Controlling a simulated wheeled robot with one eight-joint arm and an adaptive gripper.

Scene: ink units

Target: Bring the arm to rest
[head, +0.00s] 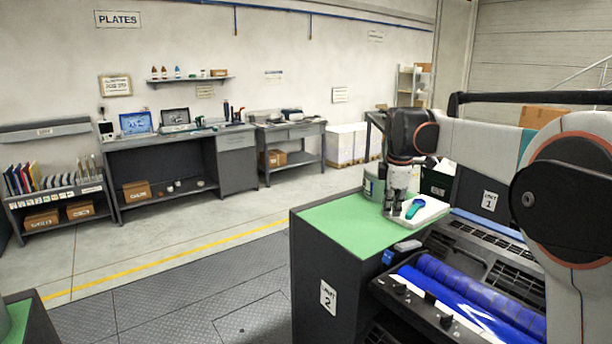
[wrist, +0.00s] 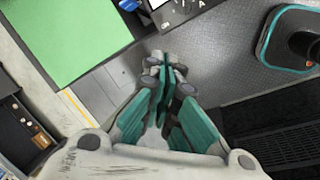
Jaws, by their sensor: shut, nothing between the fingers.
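My gripper (head: 396,210) hangs fingers down from my raised arm in the head view. In that view it overlaps the far right part of a green-topped cabinet marked Unit 2. In the wrist view my gripper (wrist: 165,66) has its teal fingers drawn together with nothing between them. Floor shows below the fingertips there, and the green top lies off to the upper left.
The green top (head: 345,228) is largely bare. A white tray (head: 432,211) with a teal tool (head: 416,207) and a grey-green can (head: 373,187) stand at its far right. A machine with a blue roller (head: 470,283) adjoins it. Open floor (head: 180,270) lies left.

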